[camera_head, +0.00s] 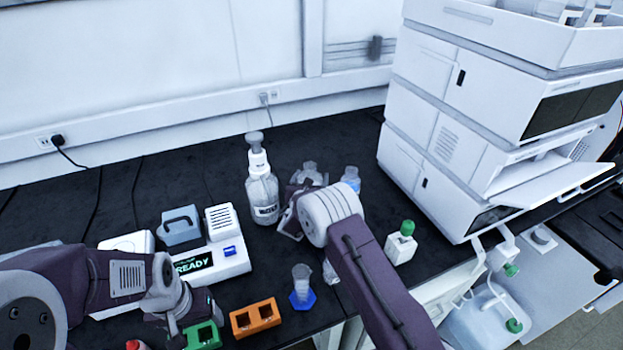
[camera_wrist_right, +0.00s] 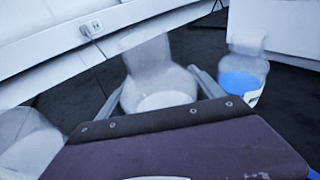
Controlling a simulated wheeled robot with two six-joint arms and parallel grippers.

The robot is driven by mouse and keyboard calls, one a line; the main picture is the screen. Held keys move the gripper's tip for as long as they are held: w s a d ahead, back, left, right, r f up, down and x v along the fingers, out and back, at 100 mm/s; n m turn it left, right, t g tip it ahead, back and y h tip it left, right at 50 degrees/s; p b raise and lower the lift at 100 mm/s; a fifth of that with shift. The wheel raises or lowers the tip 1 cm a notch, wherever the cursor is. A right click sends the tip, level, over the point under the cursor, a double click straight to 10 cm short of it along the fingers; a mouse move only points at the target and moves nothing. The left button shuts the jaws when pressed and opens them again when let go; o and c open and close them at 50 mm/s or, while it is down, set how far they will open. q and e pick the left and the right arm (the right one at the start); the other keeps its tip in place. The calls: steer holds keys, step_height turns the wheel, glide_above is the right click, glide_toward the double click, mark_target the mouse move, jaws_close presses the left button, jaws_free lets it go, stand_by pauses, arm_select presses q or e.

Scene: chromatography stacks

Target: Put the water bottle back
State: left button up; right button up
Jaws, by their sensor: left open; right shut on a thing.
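A clear bottle, which I take for the water bottle, (camera_head: 310,173) is at the middle of the black bench in the head view, partly hidden by my right arm. My right gripper (camera_head: 291,212) is around it and shut on it. In the right wrist view the clear bottle (camera_wrist_right: 152,68) stands between the two fingers of the right gripper (camera_wrist_right: 160,88). I cannot tell whether its base touches the bench. My left gripper (camera_head: 178,335) is open at the lower left, beside a green block (camera_head: 203,335).
A tall pump bottle (camera_head: 262,195) stands close left of the held bottle, and a bottle with blue liquid (camera_head: 351,179) close right. A white instrument stack (camera_head: 450,130) rises at right. A READY device (camera_head: 225,265), an orange block (camera_head: 255,318) and a blue-footed cylinder (camera_head: 302,290) are in front.

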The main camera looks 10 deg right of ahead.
steer(key=shift+r, duration=0.15)
arm_select(q)
steer(key=shift+f, duration=0.1)
arm_select(e)
steer(key=o, duration=2.1)
steer(key=shift+f, duration=0.2)
arm_select(q)
steer(key=shift+r, duration=0.2)
arm_select(e)
steer(key=v, duration=1.2)
steer(key=shift+r, duration=0.25)
